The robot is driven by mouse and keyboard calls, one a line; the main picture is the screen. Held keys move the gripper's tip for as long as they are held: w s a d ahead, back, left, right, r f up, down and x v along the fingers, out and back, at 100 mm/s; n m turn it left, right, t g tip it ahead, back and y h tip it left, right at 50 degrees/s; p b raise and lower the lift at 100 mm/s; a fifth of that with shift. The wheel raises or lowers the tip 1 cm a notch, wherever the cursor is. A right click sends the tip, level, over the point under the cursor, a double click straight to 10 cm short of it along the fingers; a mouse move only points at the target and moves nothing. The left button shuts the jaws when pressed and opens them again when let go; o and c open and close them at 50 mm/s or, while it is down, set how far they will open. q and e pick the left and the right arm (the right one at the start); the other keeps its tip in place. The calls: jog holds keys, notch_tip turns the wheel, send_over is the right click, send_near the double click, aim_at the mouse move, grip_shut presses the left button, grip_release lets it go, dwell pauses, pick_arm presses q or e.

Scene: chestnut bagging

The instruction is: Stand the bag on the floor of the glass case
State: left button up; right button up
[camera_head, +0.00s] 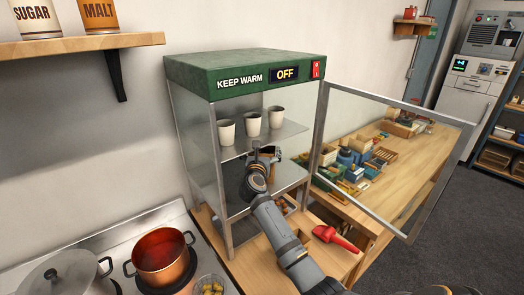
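The glass case (245,76) has a green top reading KEEP WARM and OFF. Its framed glass door (398,104) is swung open to the right. My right gripper (266,153) is at the open front of the case, just below the level of the cups on the shelf. A small tan patch shows at its fingers and may be part of the bag. The gripper and arm hide most of it, so I cannot tell whether the fingers hold it. Small brown round things (284,205) show low in the case behind my arm. My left gripper is out of view.
Several white cups (252,124) stand on the case's glass shelf (288,131). A red scoop (335,238) lies on the wooden counter in front. A copper pot (161,257) and a lidded grey pot (66,276) are on the stove at the left.

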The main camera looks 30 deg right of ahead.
jog(key=shift+a, duration=0.1)
jog(key=shift+s+a, duration=0.15)
jog(key=b+v, duration=0.3)
jog(key=v, duration=0.8)
jog(key=shift+s, duration=0.2)
